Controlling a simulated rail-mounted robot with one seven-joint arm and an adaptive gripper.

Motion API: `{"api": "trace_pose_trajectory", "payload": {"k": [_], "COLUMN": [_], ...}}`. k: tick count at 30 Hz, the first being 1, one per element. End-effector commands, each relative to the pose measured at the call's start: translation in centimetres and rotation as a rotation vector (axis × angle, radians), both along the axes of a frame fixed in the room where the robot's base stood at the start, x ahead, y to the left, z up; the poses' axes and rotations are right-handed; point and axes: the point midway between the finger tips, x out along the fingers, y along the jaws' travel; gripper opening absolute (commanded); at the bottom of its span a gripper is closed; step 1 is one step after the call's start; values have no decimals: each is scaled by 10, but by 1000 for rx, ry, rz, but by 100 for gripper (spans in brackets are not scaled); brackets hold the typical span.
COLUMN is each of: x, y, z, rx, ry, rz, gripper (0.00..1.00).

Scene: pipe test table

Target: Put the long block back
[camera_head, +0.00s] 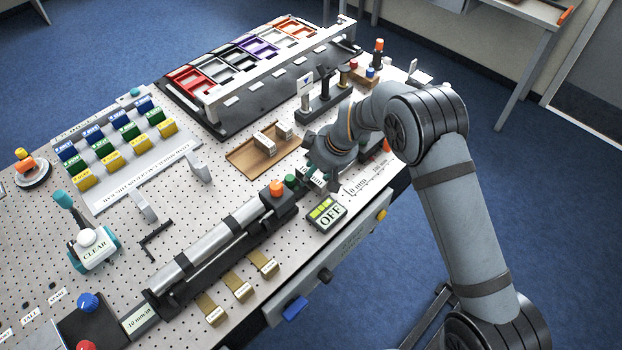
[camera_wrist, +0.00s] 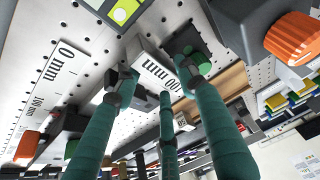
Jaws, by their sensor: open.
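The long block, white and marked 100 mm (camera_wrist: 158,70), is between my teal fingers in the wrist view. In the head view its white end (camera_head: 316,180) shows under my wrist, near the right end of the pipe fixture. My gripper (camera_wrist: 156,82) is open, with fingers on both sides of the block; I cannot tell whether they touch it. A wooden tray (camera_head: 246,160) holds two shorter white blocks (camera_head: 265,143), (camera_head: 284,131) toward its far side; its near part is bare. The wrist view also shows the tray (camera_wrist: 232,80). What lies beneath the block is hidden.
The pipe fixture (camera_head: 210,245) with an orange knob (camera_head: 276,187) stands left of my gripper. The OFF display (camera_head: 327,213) is in front. A dark stand with posts (camera_head: 322,103) is behind the tray. A printed mm scale (camera_wrist: 50,85) lies beside the block.

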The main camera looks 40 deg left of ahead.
Motion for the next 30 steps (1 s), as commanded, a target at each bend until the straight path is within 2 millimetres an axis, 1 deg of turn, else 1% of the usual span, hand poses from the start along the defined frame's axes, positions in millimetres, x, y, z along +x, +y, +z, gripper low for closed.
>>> {"api": "trace_pose_trajectory", "payload": {"k": [28, 30], "x": [0, 0], "y": [0, 0], "z": [-4, -4], "rx": [0, 0], "ry": [0, 0], "rz": [0, 0], "gripper": [41, 37]}}
